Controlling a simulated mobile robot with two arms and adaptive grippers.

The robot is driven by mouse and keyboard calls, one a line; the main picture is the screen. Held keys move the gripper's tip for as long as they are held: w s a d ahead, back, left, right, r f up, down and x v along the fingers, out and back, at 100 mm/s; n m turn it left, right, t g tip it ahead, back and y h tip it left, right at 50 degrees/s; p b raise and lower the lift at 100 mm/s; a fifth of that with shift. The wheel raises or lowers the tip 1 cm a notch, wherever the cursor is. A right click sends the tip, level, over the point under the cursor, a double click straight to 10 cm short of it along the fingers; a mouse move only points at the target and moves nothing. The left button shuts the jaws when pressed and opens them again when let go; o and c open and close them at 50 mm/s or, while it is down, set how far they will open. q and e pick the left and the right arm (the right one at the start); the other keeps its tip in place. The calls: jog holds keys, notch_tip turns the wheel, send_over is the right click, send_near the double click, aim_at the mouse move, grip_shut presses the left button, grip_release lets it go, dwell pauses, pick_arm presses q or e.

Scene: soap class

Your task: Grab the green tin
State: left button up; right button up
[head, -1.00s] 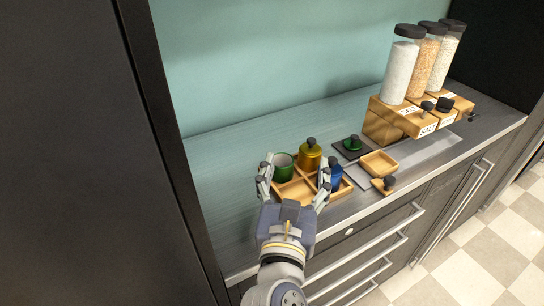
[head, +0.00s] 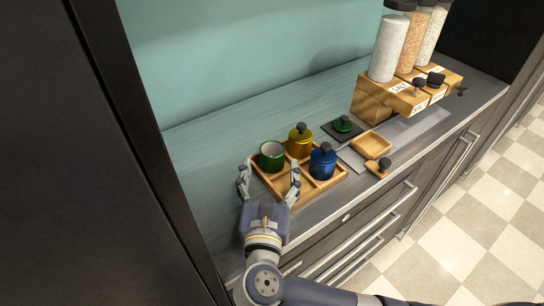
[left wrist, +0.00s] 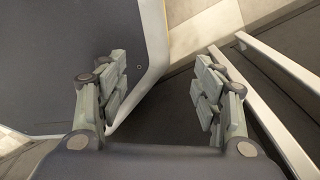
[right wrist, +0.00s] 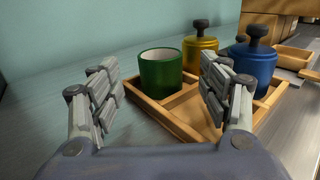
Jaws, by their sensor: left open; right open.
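The green tin (head: 272,156) stands upright and without its lid in the back left compartment of a divided wooden tray (head: 309,191). In the right wrist view the green tin (right wrist: 161,73) is ahead, between the open fingers and apart from them. My right gripper (head: 268,182) is open and empty at the tray's front left, in front of the tin. A green lid with a dark knob (head: 342,124) lies on a dark square plate behind the tray. My left gripper (left wrist: 160,95) is open and empty, low by the drawer fronts; the head view does not show it.
A yellow tin (head: 299,142) and a blue tin (head: 322,162), both lidded, stand in the tray beside the green tin. A small wooden dish (head: 370,144) lies to the right. Jars on a wooden rack (head: 379,101) stand farther back. The counter left of the tray is clear.

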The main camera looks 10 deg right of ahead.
aim_at(271, 161)
jog(key=p+x, duration=0.1)
jog(key=x, duration=0.4)
jog(key=shift+w+r, duration=0.1)
jog(key=shift+w, duration=0.05)
jog(key=shift+w+d, duration=0.15)
jog(key=shift+w, duration=0.35)
pick_arm(q)
jog(key=shift+w+a+r, duration=0.3)
jog(key=shift+w+r, duration=0.25)
jog(key=shift+r, duration=0.15)
pick_arm(e)
jog(key=c, duration=1.3)
